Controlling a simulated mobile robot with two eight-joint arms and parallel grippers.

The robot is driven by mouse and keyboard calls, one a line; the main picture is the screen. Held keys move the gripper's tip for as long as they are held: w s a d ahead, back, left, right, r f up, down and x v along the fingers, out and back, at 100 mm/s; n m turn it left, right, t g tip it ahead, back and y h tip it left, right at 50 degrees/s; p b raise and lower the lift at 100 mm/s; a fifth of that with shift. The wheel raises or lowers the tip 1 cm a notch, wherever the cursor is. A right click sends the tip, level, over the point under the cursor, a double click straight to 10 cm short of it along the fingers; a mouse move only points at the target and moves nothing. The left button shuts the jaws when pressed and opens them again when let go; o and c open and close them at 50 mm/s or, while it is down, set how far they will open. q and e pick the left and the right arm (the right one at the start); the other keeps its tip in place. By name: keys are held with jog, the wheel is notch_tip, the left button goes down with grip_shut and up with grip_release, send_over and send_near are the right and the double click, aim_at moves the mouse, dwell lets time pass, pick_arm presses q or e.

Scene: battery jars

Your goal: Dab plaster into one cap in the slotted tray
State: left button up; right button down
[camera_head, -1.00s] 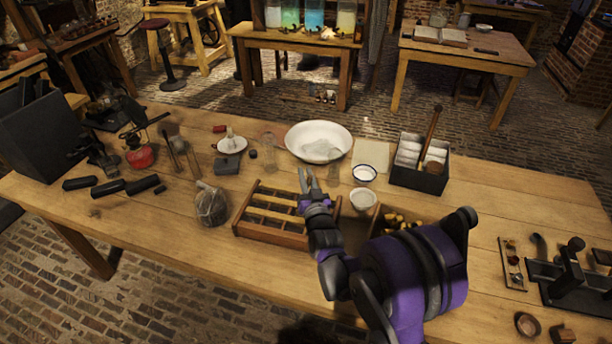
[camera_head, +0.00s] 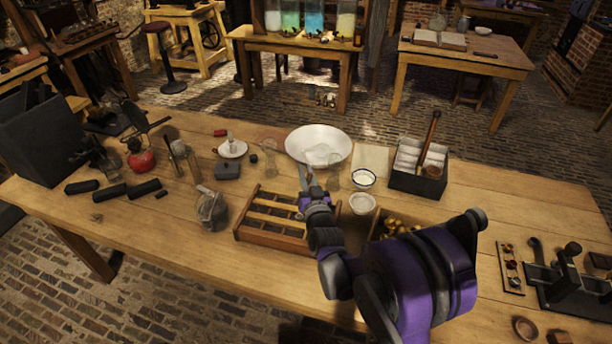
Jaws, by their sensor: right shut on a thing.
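The wooden slotted tray (camera_head: 262,236) lies on the workbench in the middle of the view, with several slots divided by pale slats. My right gripper (camera_head: 307,187) is over the tray's far right corner. It is shut on a thin, light-coloured tool (camera_head: 302,174), which is too small to identify surely. My forearm and wrist hide the tray's right end. No cap can be made out in the tray. A large white basin (camera_head: 300,138) behind the gripper holds a pale lump that may be plaster. My left gripper is not in view.
A clear glass (camera_head: 333,178) and two small white bowls (camera_head: 363,179) (camera_head: 361,204) stand right of the gripper. A box with yellowish pieces (camera_head: 376,219) is partly behind my arm. A lidded-looking grey jar (camera_head: 212,211) stands left of the tray. The bench's front left is clear.

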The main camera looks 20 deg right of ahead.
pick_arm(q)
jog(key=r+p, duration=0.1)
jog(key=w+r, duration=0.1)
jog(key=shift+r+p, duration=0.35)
pick_arm(e)
notch_tip(320, 180, up, 5)
jog(key=shift+f, duration=0.2)
dwell(0.3)
